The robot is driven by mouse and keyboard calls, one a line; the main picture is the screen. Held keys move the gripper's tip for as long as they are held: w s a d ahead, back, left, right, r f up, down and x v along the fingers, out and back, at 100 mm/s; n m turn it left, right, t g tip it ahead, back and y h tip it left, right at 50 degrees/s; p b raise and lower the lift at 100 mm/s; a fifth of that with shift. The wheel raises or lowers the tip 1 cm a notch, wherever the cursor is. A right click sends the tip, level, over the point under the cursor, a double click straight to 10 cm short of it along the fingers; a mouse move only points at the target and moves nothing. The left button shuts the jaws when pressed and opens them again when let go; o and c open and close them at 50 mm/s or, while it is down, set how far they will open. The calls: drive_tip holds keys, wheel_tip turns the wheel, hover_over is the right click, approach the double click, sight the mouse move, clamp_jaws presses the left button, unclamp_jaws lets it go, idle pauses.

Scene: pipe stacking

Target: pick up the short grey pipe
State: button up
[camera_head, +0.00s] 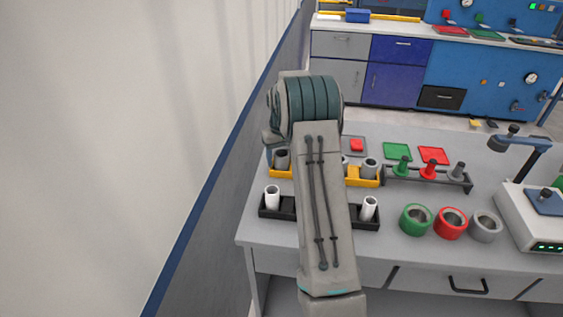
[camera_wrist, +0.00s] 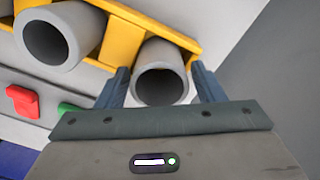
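In the wrist view a grey pipe (camera_wrist: 160,78) with an open round mouth stands in a yellow rack (camera_wrist: 118,28), between the two fingers of my gripper (camera_wrist: 161,86). The fingers flank it with narrow gaps that are hard to judge. A second grey pipe (camera_wrist: 57,36) stands beside it and looks larger, closer to the camera.
A black rack (camera_head: 288,213) with white pipes stands in front of the yellow one. Green (camera_head: 415,219), red (camera_head: 450,223) and grey (camera_head: 485,226) rings sit to the right. A dark rack (camera_head: 420,183) holds several fittings. A wall runs close on the left.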

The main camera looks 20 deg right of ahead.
drive_tip(key=c, duration=0.7)
drive_tip(key=shift+r, duration=0.2)
drive_tip(key=shift+r, duration=0.25)
drive_tip(key=w+d+r+p, duration=0.3)
drive_tip(key=w+d+r, duration=0.4)
drive_tip(key=r, duration=0.3)
drive_tip(key=shift+w+d, duration=0.35)
drive_tip(key=shift+d, duration=0.4)
